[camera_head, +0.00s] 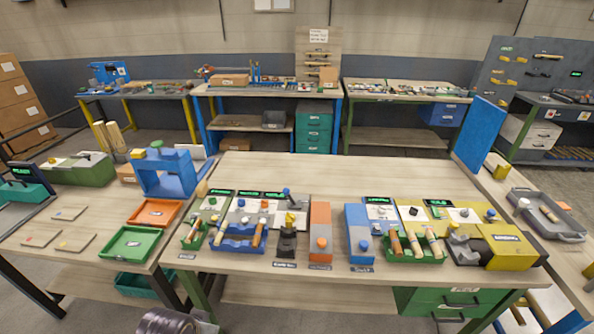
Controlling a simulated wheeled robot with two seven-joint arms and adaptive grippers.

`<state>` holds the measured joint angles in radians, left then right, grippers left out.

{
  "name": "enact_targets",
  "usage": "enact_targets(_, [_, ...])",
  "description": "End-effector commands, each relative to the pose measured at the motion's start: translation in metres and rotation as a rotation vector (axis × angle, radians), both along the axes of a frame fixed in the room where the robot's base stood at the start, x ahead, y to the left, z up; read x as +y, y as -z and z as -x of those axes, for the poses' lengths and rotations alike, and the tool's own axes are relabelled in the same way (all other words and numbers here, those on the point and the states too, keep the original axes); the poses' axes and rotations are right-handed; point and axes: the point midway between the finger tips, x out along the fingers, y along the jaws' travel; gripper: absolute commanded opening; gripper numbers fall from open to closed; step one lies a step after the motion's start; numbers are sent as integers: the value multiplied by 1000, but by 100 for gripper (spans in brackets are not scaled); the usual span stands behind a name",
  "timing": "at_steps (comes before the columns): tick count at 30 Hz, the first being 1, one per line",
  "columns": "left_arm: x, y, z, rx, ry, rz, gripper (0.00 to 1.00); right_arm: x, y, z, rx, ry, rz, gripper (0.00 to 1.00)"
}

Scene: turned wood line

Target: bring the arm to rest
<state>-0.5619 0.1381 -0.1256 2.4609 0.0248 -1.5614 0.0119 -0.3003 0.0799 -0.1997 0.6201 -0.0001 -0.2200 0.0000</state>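Neither of my grippers shows in the head view. A dark grey rounded part at the bottom edge, left of centre, may belong to my own arm, but no fingers show on it. The main workbench (330,177) lies in front of me with its back half bare. Along its front half stand a blue tray (238,243) with turned wood pieces, a green tray (430,258) with several wood pieces, an orange block-shaped station (320,247), a blue one (359,248) and a yellow machine (505,247).
A left side table holds an orange tray (154,213), a green tray (131,243) and a blue machine frame (166,175). A right side table holds a grey tray (565,229). A blue panel (480,136) stands at the main bench's back right corner. More benches stand along the wall.

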Motion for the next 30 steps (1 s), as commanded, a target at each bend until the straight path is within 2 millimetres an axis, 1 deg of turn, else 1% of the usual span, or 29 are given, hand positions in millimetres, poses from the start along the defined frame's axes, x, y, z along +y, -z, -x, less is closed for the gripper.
enact_targets(4, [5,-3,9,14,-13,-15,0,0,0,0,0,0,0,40])
enact_targets(14, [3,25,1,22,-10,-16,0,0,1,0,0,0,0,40])
enact_targets(17, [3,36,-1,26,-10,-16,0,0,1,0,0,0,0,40])
enact_targets(23, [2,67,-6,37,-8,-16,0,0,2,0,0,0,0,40])
enact_targets(26, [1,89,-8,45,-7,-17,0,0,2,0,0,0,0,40])
enact_targets(30, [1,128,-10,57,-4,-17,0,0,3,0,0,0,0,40])
